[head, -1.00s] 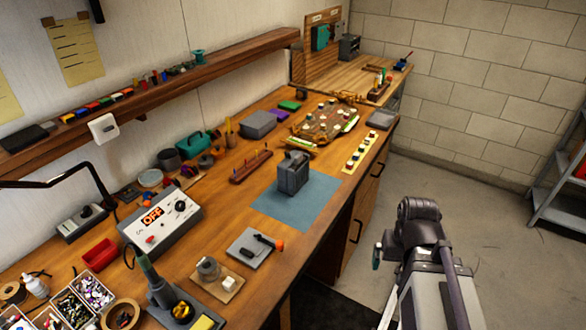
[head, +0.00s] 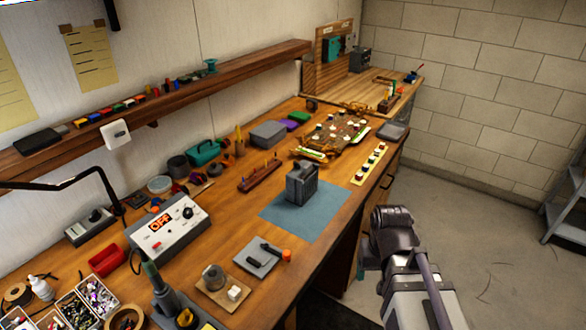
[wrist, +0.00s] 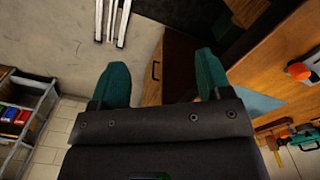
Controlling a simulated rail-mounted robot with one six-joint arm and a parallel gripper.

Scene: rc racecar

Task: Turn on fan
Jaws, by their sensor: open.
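No thing in view is plainly a fan. A dark grey box-shaped device (head: 301,186) stands upright on a blue mat (head: 283,226) at the middle of the bench; I cannot tell whether it is the fan. A grey control box (head: 168,229) with a dial and a lit display reading OFF sits to its left. My gripper (wrist: 162,78) has two teal fingers spread apart with nothing between them. In the head view my arm is off the bench's front edge, over the floor, apart from these things; its fingers are mostly hidden there.
A white switch box (head: 116,134) hangs at the shelf (head: 190,95). A small grey switch box (head: 92,228), red tray (head: 107,260) and parts bins (head: 93,295) crowd the left. An orange-ended tool lies on a grey plate (head: 256,262).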

